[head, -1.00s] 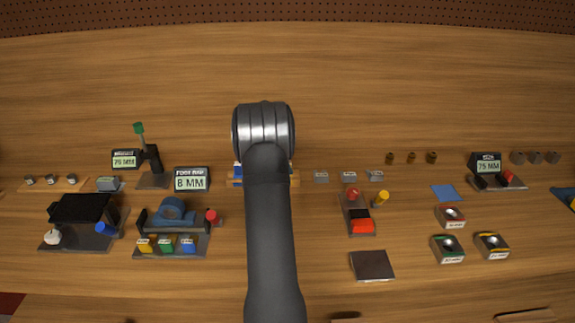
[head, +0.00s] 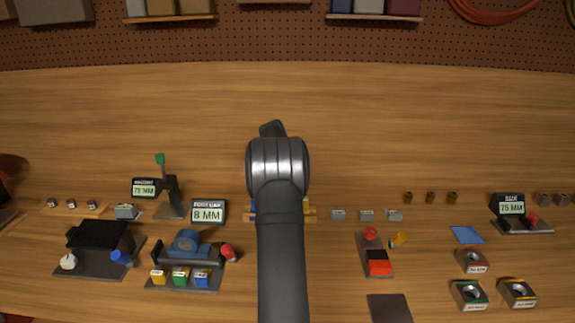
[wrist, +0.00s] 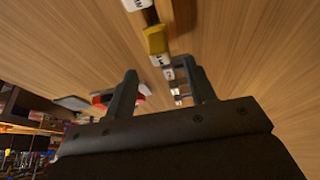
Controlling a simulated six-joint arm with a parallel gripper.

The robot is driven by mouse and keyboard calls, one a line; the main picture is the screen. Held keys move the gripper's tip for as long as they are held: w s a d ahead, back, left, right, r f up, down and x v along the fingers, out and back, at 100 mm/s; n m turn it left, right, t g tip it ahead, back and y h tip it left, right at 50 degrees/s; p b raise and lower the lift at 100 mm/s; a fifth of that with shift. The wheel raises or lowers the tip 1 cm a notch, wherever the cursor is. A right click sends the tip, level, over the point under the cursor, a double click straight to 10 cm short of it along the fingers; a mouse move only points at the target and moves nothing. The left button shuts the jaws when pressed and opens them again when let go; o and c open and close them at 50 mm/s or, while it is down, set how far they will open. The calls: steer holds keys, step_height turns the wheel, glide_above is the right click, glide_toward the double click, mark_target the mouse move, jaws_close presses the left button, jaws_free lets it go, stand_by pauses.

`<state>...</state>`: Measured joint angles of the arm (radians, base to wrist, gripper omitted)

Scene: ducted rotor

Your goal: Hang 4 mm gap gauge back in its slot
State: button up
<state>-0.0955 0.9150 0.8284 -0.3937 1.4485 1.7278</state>
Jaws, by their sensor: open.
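My gripper (wrist: 160,68) is open in the wrist view, with nothing held between its fingers. Beyond the fingertips, in line with the gap, is a yellow piece (wrist: 157,40) with a white label below it. Another white-labelled piece (wrist: 137,4) shows at the top edge. I cannot read which is the 4 mm gauge.
Left of the rack are an 8 MM display (head: 208,212) and a blue fixture (head: 187,244) with yellow, green and blue blocks before it. The wood behind the rack is clear.

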steer(key=v, duration=1.1)
steer(key=shift+r, duration=0.15)
steer(key=shift+a, duration=0.1)
steer(key=x, duration=1.7)
steer(key=shift+r, duration=0.1)
